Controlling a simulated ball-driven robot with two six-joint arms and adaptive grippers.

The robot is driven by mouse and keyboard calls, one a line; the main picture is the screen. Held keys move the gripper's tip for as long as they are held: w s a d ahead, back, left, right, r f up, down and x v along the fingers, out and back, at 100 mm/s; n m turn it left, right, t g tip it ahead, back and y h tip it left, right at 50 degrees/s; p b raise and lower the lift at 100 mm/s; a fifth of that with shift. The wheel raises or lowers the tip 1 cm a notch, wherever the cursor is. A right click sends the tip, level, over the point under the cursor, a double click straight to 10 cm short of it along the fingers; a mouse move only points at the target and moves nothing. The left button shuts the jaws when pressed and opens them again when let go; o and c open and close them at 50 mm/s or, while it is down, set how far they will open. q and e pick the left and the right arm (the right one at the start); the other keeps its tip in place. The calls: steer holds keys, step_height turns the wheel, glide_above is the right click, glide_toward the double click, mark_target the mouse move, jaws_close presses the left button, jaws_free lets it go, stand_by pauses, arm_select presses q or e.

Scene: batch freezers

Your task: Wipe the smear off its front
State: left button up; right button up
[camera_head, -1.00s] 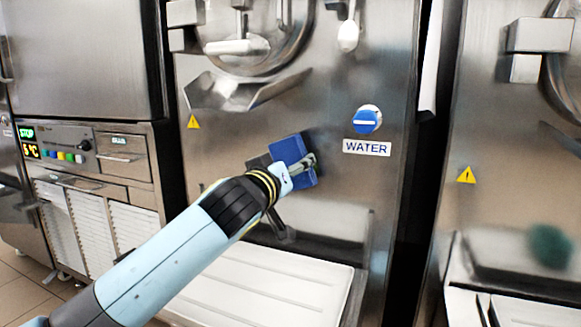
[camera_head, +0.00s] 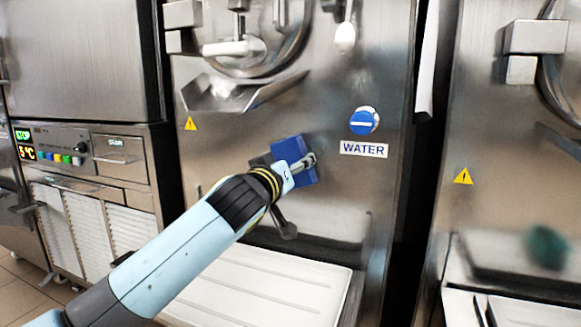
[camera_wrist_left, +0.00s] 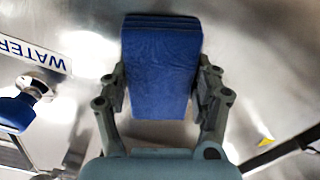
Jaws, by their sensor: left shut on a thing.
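The middle batch freezer's steel front (camera_head: 255,125) faces me. My left gripper (camera_head: 303,164) is shut on a folded blue cloth (camera_head: 290,150), held at the front panel left of and below the WATER label (camera_head: 364,149). The cloth (camera_wrist_left: 160,65) fills the space between the left fingers in the left wrist view, its far end toward the steel; I cannot tell whether it touches. No smear can be made out on the visible part of this front; the cloth and gripper hide part of it. My right gripper is not in view.
A blue round knob (camera_head: 364,120) sits above the label. A steel chute (camera_head: 240,93) juts out above the cloth, and a white ribbed tray (camera_head: 265,285) lies below. A blurred dark green patch (camera_head: 547,246) shows low on the right machine.

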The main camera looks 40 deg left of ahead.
mark_target(314, 164)
arm_select(q)
steer(key=shift+w+d, duration=0.2)
steer(key=shift+d, duration=0.8)
steer(key=shift+w+d, duration=0.2)
steer(key=shift+d, duration=0.75)
steer(key=shift+w, duration=0.1)
steer(key=shift+s+a+r, duration=0.1)
steer(key=shift+s+a, duration=0.1)
steer(key=shift+a, duration=0.8)
steer(key=shift+s+a+r, duration=0.1)
steer(key=shift+s+a, duration=0.1)
steer(key=shift+a, duration=0.8)
steer(key=shift+s+f, duration=0.1)
steer(key=shift+v, duration=2.85)
steer(key=shift+f, duration=0.1)
